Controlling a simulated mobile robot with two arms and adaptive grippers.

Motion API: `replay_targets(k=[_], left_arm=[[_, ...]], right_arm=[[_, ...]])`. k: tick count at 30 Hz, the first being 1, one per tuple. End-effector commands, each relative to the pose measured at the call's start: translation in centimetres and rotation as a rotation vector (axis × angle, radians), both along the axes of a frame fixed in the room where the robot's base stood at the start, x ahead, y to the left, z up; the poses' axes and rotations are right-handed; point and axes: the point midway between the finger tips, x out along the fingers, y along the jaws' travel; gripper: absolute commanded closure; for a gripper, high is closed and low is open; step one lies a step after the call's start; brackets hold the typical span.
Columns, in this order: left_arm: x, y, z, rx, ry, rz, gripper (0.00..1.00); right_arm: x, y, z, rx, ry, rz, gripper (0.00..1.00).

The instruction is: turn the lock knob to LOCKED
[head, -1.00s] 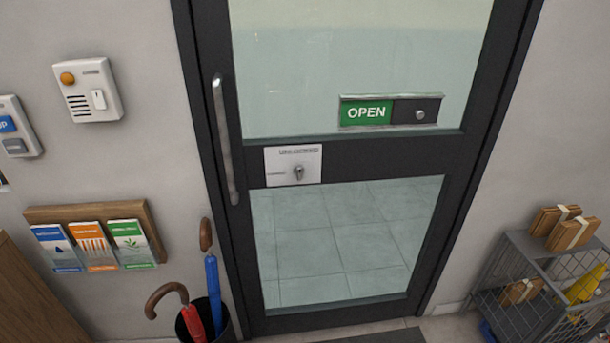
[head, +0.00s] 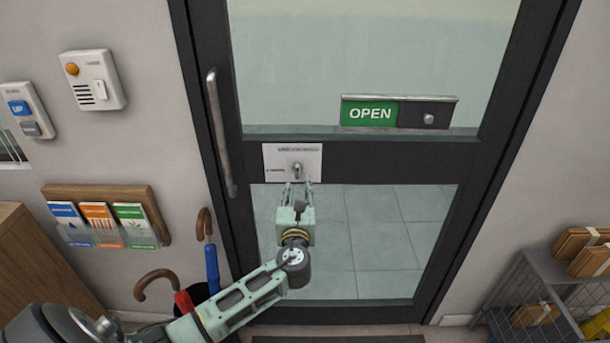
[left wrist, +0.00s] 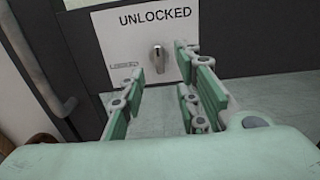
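The lock knob (head: 297,168) is a small metal thumb-turn on a white plate (head: 275,153) on the door's dark middle rail. In the left wrist view the knob (left wrist: 157,57) stands upright, under the word UNLOCKED at the top of the plate (left wrist: 112,45). A smaller label at the plate's left is too small to read. My left gripper (head: 297,186) is just below and in front of the knob. In the left wrist view its fingers (left wrist: 160,85) are apart with nothing between them, and the knob shows beyond the gap. My right gripper is not in view.
A vertical door handle (head: 221,135) is left of the plate. An OPEN sign (head: 370,113) with a slider is above right. Umbrellas (head: 211,265) stand below left, behind my arm. A wire rack (head: 535,290) stands at the right.

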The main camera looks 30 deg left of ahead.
Motion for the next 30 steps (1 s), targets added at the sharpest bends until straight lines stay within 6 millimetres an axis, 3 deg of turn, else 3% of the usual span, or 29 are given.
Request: replay_targets(k=[6, 15, 25, 30], left_arm=[[2.9, 1.8, 0.1, -0.003, -0.001, 0.002, 0.7], [5.7, 3.5, -0.1, -0.006, 0.001, 0.0, 0.7], [6.0, 3.7, -0.2, -0.008, 0.001, 0.0, 0.7], [6.0, 3.7, -0.2, -0.008, 0.001, 0.0, 0.83]], right_arm=[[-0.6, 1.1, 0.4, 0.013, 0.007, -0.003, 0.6], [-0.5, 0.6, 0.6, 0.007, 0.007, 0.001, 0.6], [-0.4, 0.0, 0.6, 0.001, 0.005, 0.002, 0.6], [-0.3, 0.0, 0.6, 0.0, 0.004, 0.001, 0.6]])
